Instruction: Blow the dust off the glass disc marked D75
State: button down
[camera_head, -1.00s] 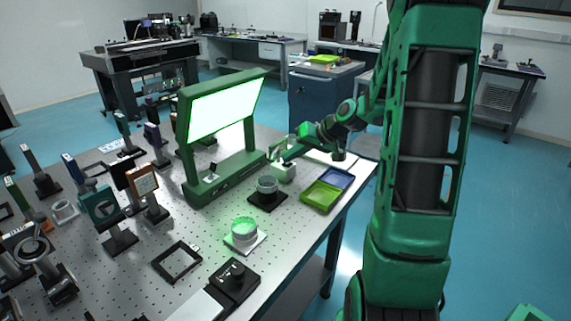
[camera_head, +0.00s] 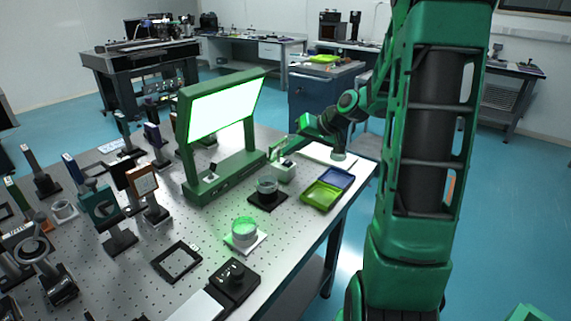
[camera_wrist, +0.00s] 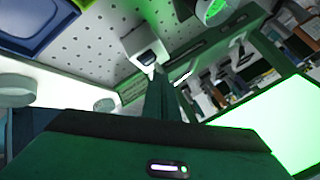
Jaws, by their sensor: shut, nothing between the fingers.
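My gripper (camera_head: 273,154) is shut and empty. Its green fingers (camera_wrist: 164,92) point toward a small white box (camera_head: 283,172), which also shows in the wrist view (camera_wrist: 146,46); I cannot tell whether they touch it. A clear round glass piece (camera_head: 267,186) sits on a black square base in front of the box. A white round piece with a green-lit top (camera_head: 244,231) stands on a white plate nearer the camera. No D75 mark or dust is legible, so I cannot tell which is the disc.
A green frame with a bright panel (camera_head: 226,106) stands left of the gripper. Green and blue trays (camera_head: 320,196) lie at the table's right edge. A black open frame (camera_head: 177,262) and black knob box (camera_head: 234,284) lie in front. Several mounted optics crowd the left.

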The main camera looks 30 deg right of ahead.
notch_tip(320, 180, up, 4)
jog(key=shift+r, duration=0.1)
dwell(0.4)
dwell(0.6)
